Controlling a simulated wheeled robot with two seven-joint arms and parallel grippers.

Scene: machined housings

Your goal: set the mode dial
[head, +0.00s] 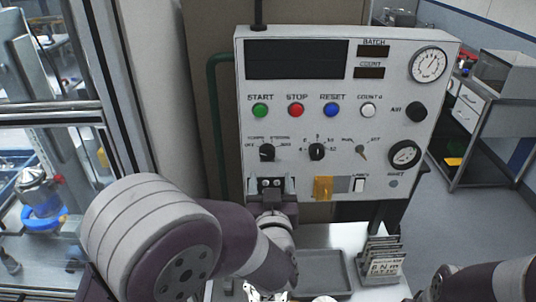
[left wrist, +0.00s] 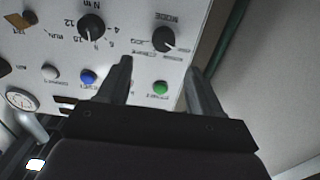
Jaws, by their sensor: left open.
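The mode dial (head: 267,152) is a black round knob at the left of the knob row on the pale control panel (head: 330,185). Small lettering surrounds it, too fine to read surely in the head view. In the left wrist view, where the panel appears upside down, the dial (left wrist: 163,38) sits beside the word MODE. My left gripper (head: 270,184) is below the dial in the head view. In the left wrist view the open left gripper (left wrist: 159,66) has its two fingers apart, with the dial beyond the tips and nothing between them. My right gripper is out of view.
A second black knob (head: 317,151) and a key switch (head: 361,152) are right of the dial. The green START button (head: 260,110) is just above it. A yellow tag (head: 323,187) hangs low. A grey tray (head: 322,272) and a card rack (head: 382,262) stand below.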

